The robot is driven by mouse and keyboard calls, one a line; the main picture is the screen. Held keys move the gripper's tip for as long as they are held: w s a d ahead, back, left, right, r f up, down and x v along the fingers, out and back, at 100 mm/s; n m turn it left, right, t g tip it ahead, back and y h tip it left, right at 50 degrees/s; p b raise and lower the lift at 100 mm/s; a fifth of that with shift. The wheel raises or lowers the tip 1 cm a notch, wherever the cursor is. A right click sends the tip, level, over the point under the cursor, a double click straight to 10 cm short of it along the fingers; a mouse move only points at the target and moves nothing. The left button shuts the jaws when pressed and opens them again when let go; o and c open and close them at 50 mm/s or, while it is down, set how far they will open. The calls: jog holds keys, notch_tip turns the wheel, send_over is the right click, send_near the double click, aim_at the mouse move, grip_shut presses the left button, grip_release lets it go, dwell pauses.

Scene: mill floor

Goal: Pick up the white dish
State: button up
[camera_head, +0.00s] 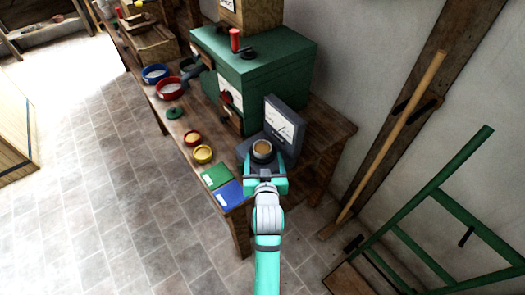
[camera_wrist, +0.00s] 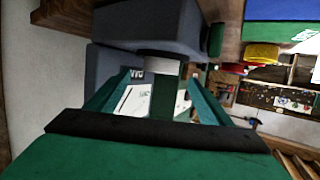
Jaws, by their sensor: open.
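The white dish (camera_head: 262,149) is a small round cup with a pale rim and brownish contents in the head view. It stands on the dark grey scale (camera_head: 284,125), in front of the upright dial. My gripper (camera_head: 264,174) is at the near side of the dish, low over the table edge. In the wrist view, my gripper (camera_wrist: 160,80) has its two green fingers apart. A pale piece of the dish (camera_wrist: 161,65) shows between and just beyond the fingertips. I cannot tell whether the fingers touch it.
A green machine (camera_head: 255,70) stands behind the scale. Left of the scale lie a green booklet (camera_head: 216,176) and a blue booklet (camera_head: 229,194). A green trolley frame (camera_head: 440,190) stands right; floor is clear left.

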aim_at(262, 143)
jog(key=shift+x, duration=2.8)
jog(key=shift+s+a+f, duration=0.1)
jog(key=c, duration=1.2)
jog(key=shift+c, duration=0.3)
